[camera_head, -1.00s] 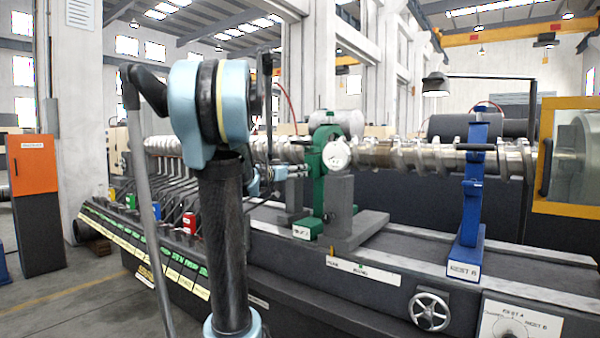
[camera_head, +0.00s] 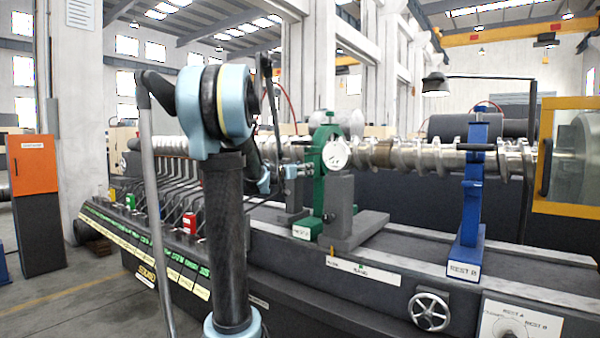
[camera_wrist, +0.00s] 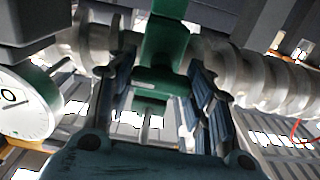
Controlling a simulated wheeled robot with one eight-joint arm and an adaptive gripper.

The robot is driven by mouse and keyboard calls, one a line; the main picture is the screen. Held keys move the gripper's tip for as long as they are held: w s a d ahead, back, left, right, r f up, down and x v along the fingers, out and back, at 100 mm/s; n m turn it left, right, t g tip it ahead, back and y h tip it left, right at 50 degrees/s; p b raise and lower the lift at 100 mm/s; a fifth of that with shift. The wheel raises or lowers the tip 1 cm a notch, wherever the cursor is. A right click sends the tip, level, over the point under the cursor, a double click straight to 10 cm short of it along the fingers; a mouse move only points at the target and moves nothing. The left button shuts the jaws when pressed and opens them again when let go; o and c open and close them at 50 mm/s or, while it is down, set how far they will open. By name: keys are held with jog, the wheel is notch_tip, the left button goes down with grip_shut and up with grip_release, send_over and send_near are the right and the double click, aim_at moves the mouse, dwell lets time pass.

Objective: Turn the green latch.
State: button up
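The green rest (camera_head: 331,160) stands around the long metal screw shaft, with a white round dial (camera_head: 335,155) on its right side. In the wrist view a green bar (camera_wrist: 160,82), which looks like the latch, sticks out below the rest's green body (camera_wrist: 166,42). My gripper (camera_wrist: 160,95) is open, with one finger on each side of this bar. I cannot tell whether the fingers touch it.
The screw shaft (camera_head: 415,157) runs across behind the gripper. A blue rest (camera_head: 473,190) stands to the right on the machine bed. A grey block (camera_head: 338,205) stands just right of the green rest. Several levers with coloured blocks (camera_head: 190,220) line the left side.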

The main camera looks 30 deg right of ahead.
jog(key=shift+w+n, duration=0.1)
jog(key=shift+n, duration=0.2)
jog(key=shift+c, duration=0.5)
jog(key=n, duration=0.4)
jog(key=shift+w, duration=0.1)
jog(key=n, duration=0.4)
jog(key=shift+a+n, duration=0.1)
jog(key=shift+n, duration=0.3)
jog(key=n, duration=0.4)
jog(key=shift+w+f, duration=0.1)
jog(key=shift+f+n, duration=0.1)
jog(key=shift+n, duration=2.2)
jog(key=o, duration=1.1)
jog(key=shift+c, duration=0.2)
